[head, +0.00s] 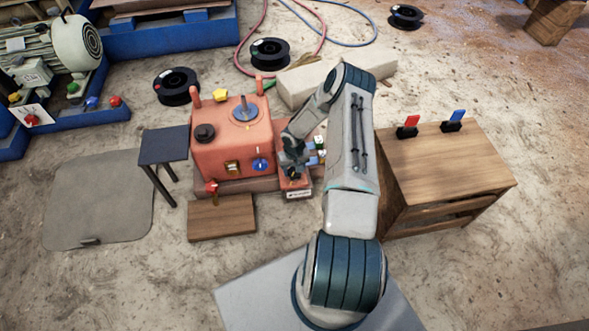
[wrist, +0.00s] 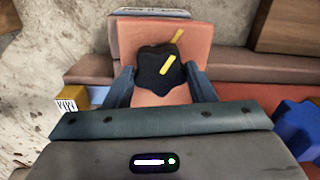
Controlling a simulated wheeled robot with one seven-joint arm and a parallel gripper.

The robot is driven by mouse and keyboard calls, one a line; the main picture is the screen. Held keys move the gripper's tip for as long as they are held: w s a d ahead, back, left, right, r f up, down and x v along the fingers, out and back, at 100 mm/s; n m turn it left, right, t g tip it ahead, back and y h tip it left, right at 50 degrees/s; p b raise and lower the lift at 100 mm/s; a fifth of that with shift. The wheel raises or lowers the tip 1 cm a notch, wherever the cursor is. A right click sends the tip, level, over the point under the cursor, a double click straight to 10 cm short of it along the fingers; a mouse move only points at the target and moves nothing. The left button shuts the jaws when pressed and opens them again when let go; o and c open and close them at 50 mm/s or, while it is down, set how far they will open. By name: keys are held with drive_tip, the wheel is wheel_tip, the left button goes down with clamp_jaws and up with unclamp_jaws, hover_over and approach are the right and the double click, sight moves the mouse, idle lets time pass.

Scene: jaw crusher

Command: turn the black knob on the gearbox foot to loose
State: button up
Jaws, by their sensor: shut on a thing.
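The black knob (wrist: 150,66) sits on the orange gearbox foot (wrist: 120,38) in the wrist view. It has a lobed rim and a yellow pointer bar, slanting up and to the right. A second yellow mark (wrist: 177,36) lies just beyond the knob's rim, roughly in line with the bar. My gripper (wrist: 159,72) has a dark finger on each side of the knob and is shut on it. In the head view my gripper (head: 292,168) is at the right side of the orange gearbox (head: 222,155), low over the foot, and mostly hides the knob.
A white label (head: 298,194) is on the foot's front. A wooden table (head: 450,165) with red and blue switches stands to the right. A small dark stand (head: 164,146) and a wooden board (head: 222,220) are near the gearbox. A blue part (wrist: 298,125) is close at right.

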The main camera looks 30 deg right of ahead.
drive_tip(key=n+b, duration=0.1)
drive_tip(key=n, duration=0.8)
drive_tip(key=shift+n+b, duration=0.3)
drive_tip(key=shift+b, duration=0.05)
drive_tip(key=n, duration=0.4)
drive_tip(key=shift+a, duration=0.1)
drive_tip(key=n, duration=0.4)
drive_tip(key=shift+s+n, duration=0.1)
drive_tip(key=shift+n, duration=0.2)
drive_tip(key=shift+a, duration=0.1)
drive_tip(key=o, duration=1)
